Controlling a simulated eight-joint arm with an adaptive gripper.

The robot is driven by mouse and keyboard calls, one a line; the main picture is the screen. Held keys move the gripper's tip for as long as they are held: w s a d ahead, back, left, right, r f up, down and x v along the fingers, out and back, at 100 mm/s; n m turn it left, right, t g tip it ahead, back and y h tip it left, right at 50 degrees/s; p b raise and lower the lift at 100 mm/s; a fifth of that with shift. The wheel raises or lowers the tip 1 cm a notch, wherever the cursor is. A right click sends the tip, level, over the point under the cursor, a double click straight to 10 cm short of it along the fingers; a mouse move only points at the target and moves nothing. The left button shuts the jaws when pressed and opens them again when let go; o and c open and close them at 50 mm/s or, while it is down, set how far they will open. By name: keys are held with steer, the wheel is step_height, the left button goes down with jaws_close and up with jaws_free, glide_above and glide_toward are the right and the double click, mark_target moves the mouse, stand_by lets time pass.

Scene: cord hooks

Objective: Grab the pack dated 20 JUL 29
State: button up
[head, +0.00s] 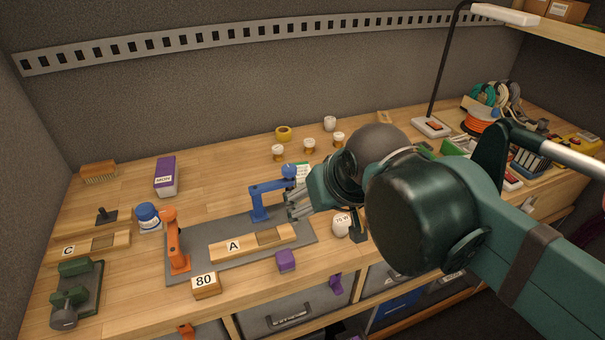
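No date of 20 JUL 29 can be read in the head view. A purple and white pack (166,176) stands at the back left, with a small label too small to read. A white and green labelled item (301,171) is partly hidden behind my arm; its print is not legible. My gripper (298,204) is above the front middle of the bench, with grey fingers pointing left, close to a small blue arm-shaped clamp (268,195). No pack shows between the fingers, and their gap is unclear. My arm hides part of the bench behind it.
A grey mat (205,262) holds a wooden block marked A (232,246) and an orange clamp (175,240). Several small jars (309,146) stand at the back. A lamp (432,127) and crowded bins are at right. The back left bench is mostly clear.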

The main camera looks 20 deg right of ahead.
steer(key=w+d+r+m+g+h+p, duration=0.1)
steer(key=w+r+m+p, duration=0.2)
steer(key=w+p, duration=0.15)
steer(key=w+d+r+m+g+p, duration=0.1)
steer(key=w+r+m+g+p, duration=0.1)
steer(key=w+m+p, duration=0.3)
steer(key=m+g+h+p, duration=0.3)
steer(key=m+g+p, duration=0.2)
steer(key=m+p, duration=0.75)
glide_above(302, 170)
steer(key=a+p, duration=0.1)
steer(key=a, duration=0.2)
step_height(302, 170, down, 11)
steer(key=n, duration=0.1)
steer(key=shift+w+d, duration=0.15)
steer(key=shift+w, duration=0.05)
steer(key=shift+n, duration=0.25)
steer(key=shift+x, duration=1.25)
steer(key=shift+w, duration=0.1)
